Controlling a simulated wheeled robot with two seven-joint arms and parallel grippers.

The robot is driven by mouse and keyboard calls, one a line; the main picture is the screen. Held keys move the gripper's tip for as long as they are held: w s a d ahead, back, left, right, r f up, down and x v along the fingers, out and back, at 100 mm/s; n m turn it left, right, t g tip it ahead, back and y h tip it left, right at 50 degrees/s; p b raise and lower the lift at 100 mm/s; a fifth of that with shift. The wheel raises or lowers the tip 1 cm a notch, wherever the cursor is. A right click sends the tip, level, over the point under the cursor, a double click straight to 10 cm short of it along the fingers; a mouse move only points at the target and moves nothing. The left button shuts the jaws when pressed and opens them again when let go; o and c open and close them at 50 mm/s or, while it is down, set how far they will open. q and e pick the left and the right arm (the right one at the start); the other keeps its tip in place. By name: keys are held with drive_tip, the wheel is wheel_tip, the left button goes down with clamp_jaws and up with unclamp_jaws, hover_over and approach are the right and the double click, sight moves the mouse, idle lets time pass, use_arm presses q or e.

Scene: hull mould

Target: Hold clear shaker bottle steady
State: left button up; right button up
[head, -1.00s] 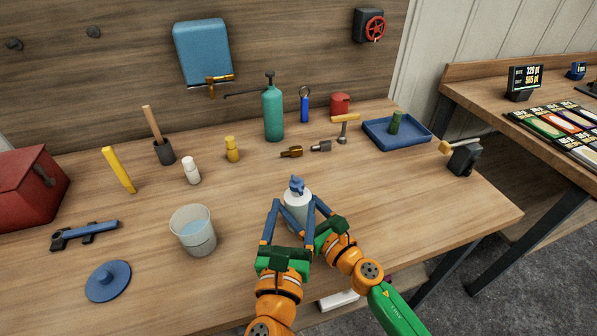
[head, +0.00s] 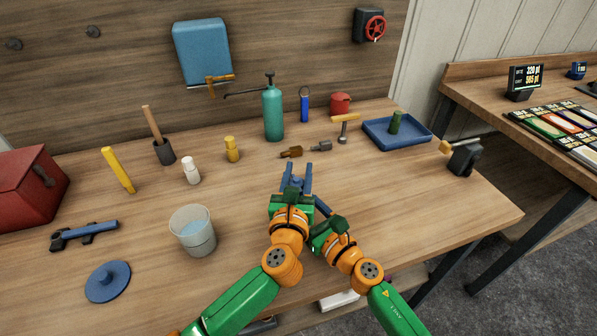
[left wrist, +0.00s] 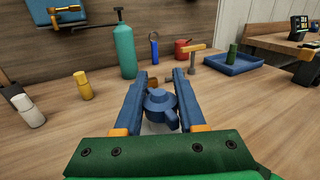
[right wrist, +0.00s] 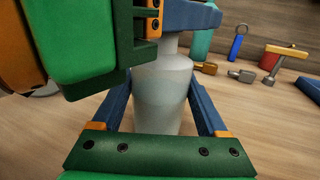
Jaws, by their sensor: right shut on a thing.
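The clear shaker bottle (right wrist: 163,95) stands upright on the bench, a greyish translucent body with a blue spouted cap (left wrist: 158,107). My right gripper (right wrist: 163,92) is shut on its body, one finger on each side. My left gripper (head: 297,172) is at the top of the bottle, its spread fingers on either side of the cap. In the left wrist view, I cannot tell whether they touch it. In the head view, the left gripper and arm hide most of the bottle and the right fingertips.
A tumbler of water (head: 193,232) and a blue lid (head: 108,281) are on the left. A green bottle (head: 273,112), small fittings (head: 291,152), a hammer (head: 343,128) and a blue tray (head: 397,133) are behind.

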use_arm(q)
clamp_jaws()
drive_tip(key=shift+a+n+y, duration=0.15)
drive_tip(key=shift+n+y, duration=0.55)
drive_tip(key=shift+y, duration=0.6)
drive_tip(key=o, duration=1)
unclamp_jaws()
drive_tip(key=shift+a, duration=0.1)
drive_tip(key=s, duration=1.2)
